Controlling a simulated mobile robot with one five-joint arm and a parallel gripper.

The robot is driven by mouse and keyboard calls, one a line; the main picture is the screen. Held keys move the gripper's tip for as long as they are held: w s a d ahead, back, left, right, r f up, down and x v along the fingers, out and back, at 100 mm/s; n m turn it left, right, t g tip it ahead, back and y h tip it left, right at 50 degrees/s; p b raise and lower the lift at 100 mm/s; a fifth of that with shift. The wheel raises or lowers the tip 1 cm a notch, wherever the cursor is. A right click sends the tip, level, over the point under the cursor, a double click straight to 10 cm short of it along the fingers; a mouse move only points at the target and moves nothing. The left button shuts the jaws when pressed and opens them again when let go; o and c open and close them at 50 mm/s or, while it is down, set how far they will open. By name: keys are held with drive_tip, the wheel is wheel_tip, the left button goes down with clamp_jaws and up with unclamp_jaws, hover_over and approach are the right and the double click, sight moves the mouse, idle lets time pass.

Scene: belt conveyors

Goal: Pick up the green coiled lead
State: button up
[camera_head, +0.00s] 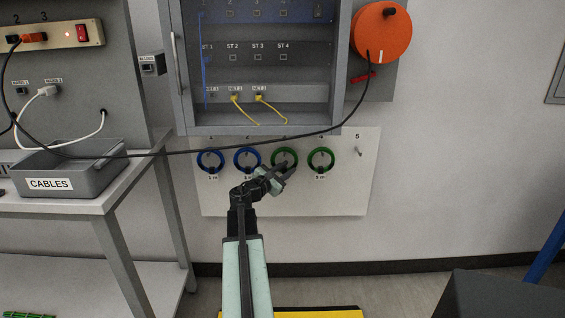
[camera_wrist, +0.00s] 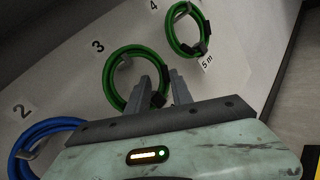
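Two green coiled leads hang on a white wall board (camera_head: 340,195). One green coil (camera_head: 273,158) is on hook 3, and it shows in the wrist view (camera_wrist: 106,82). The other green coil (camera_head: 332,157) is on hook 4, at upper right in the wrist view (camera_wrist: 169,35), with a "5 m" label. My gripper (camera_head: 288,168) is at the lower right of the hook 3 coil. In the wrist view my two fingers (camera_wrist: 161,80) stand apart. The coil's black tie shows between them, and the left finger overlaps the ring. Contact cannot be told.
Blue coils hang on hooks 1 (camera_head: 198,160) and 2 (camera_head: 235,160); hook 5 (camera_head: 359,153) is bare. A grey cabinet (camera_head: 188,118) is above. A black cable (camera_head: 200,152) runs across to an orange reel (camera_head: 381,33). A grey CABLES bin (camera_head: 95,178) stands on the left table.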

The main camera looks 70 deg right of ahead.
sight(293, 165)
drive_tip(key=x, duration=0.5)
drive_tip(key=shift+s, duration=0.15)
drive_tip(key=shift+a, duration=0.1)
clamp_jaws()
